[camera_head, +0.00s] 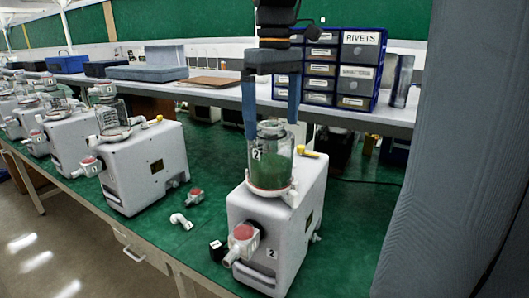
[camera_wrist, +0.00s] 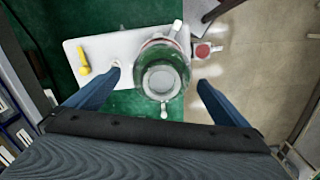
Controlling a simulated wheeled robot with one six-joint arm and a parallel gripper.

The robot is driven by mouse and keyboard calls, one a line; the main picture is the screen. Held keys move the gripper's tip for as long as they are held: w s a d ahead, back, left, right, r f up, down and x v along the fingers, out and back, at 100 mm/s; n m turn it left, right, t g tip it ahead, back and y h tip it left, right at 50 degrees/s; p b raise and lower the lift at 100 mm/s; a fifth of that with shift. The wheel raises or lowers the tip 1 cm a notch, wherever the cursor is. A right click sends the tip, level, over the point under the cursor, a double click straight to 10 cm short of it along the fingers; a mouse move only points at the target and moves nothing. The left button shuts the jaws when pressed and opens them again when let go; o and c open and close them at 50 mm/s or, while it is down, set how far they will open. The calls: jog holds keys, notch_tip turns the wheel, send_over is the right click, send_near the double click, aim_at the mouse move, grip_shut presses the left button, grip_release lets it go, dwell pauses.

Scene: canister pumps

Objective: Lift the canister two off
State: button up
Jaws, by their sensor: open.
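Canister two (camera_head: 270,160), a clear cylinder marked "2" with a pale base ring, stands upright on the white pump body (camera_head: 285,222) also marked "2". My gripper (camera_head: 270,120) points down over it, with its blue fingers apart on either side of the canister's upper part. In the wrist view the round lid of the canister (camera_wrist: 161,78) lies just beyond and between the open fingertips (camera_wrist: 160,80). I cannot tell whether either finger touches the glass.
Another pump with a canister (camera_head: 140,160) stands to the left, with several more behind. Loose red and white fittings (camera_head: 181,220) lie on the green bench between them. A blue drawer cabinet (camera_head: 335,70) stands on the shelf behind. A grey column (camera_head: 440,150) fills the right.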

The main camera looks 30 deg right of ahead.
aim_at(273, 156)
jog(key=shift+a+f+p, duration=0.2)
jog(key=shift+f+p, duration=1.25)
jog(key=shift+f, duration=2.4)
jog(key=c, duration=1.4)
jog(key=shift+r, duration=0.1)
